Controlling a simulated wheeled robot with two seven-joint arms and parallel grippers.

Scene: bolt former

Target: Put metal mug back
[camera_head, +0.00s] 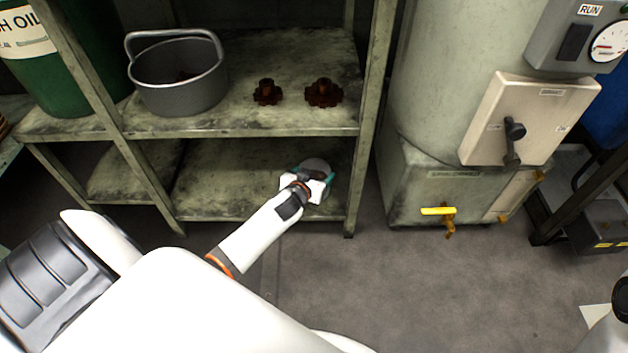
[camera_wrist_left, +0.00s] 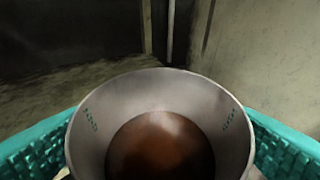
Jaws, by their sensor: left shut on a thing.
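The metal mug (camera_wrist_left: 160,88) fills the lower middle of the left wrist view, a round grey cup with a brown inside at the bottom. Teal finger pads of my left gripper (camera_wrist_left: 160,140) press on both its sides. In the head view the mug (camera_head: 316,164) shows only in part, as a grey round shape beyond the gripper. My left gripper (camera_head: 314,174) is over the right part of the lower shelf (camera_head: 230,180). Whether the mug's base touches the shelf is hidden.
The upper shelf (camera_head: 250,124) holds a grey pot (camera_head: 180,88) with a handle and two rusty gears (camera_head: 267,92) (camera_head: 323,93). A shelf post (camera_head: 366,120) stands right of my gripper. A boiler-like machine (camera_head: 440,90) stands farther right. The lower shelf's middle is clear.

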